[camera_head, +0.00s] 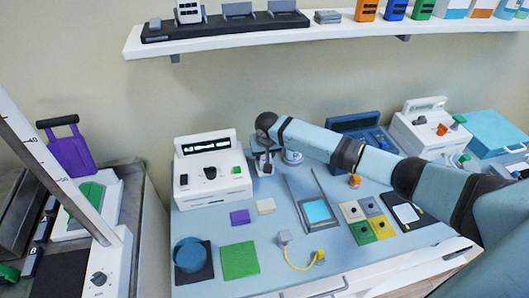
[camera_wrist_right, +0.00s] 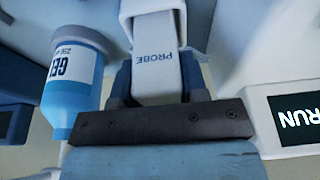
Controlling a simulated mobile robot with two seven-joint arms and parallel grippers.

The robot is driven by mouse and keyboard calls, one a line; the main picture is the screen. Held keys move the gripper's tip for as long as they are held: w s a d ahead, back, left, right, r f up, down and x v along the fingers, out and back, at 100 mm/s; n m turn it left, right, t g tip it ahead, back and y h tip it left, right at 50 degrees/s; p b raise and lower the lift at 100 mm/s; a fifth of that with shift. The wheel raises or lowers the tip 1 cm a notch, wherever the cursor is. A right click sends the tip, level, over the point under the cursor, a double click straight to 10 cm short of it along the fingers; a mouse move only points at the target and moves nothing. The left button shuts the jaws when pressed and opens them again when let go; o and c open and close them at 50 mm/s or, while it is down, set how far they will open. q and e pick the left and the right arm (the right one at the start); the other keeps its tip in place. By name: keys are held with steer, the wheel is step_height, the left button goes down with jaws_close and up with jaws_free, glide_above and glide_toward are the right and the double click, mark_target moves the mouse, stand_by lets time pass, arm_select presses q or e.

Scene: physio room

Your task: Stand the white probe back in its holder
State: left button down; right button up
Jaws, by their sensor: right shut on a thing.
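The white probe (camera_wrist_right: 153,52), marked PROBE, is between the fingers of my right gripper (camera_wrist_right: 157,88) in the right wrist view. My right gripper is shut on it. In the head view my right gripper (camera_head: 263,163) is at the back of the blue table, just right of a white machine, and mostly hides the probe. My left gripper is not in view.
A gel bottle (camera_wrist_right: 78,78) stands close beside the gripper. The white machine (camera_head: 212,180) is on its other side, its display showing in the wrist view (camera_wrist_right: 297,118). A wall shelf (camera_head: 225,38) hangs above. Pads, a blue dish (camera_head: 189,252) and a yellow cable (camera_head: 297,265) lie in front.

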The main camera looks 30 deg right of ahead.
stand_by(0.4)
steer(key=o, duration=1.6)
steer(key=shift+f, duration=0.1)
steer(key=shift+c, duration=0.2)
